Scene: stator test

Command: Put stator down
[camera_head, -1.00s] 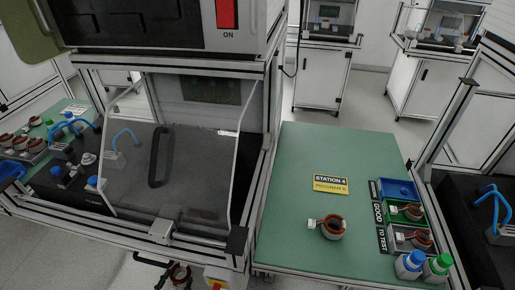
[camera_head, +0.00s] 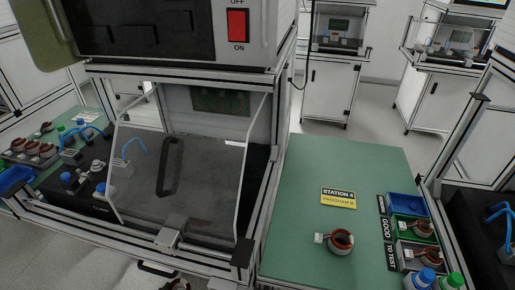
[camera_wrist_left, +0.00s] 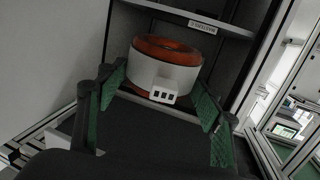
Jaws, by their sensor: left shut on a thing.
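The held stator (camera_wrist_left: 168,72), a white ring with a copper-red winding and a white connector block, shows in the left wrist view. My left gripper (camera_wrist_left: 160,90) has its green-padded fingers on both sides of it and is shut on it. In the head view only a small part of my left gripper (camera_head: 160,269) shows at the bottom edge; the stator is mostly cut off there. Another stator (camera_head: 341,242) lies on the green table (camera_head: 312,195) right of the test machine. My right gripper is not in view.
A clear machine cover (camera_head: 205,190) with a dark handle stands left of the green table. At the table's right are a blue bin (camera_head: 402,203), a green bin (camera_head: 396,226) and a grey bin (camera_head: 408,263). Bottles stand at the near right. The table's far half is bare.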

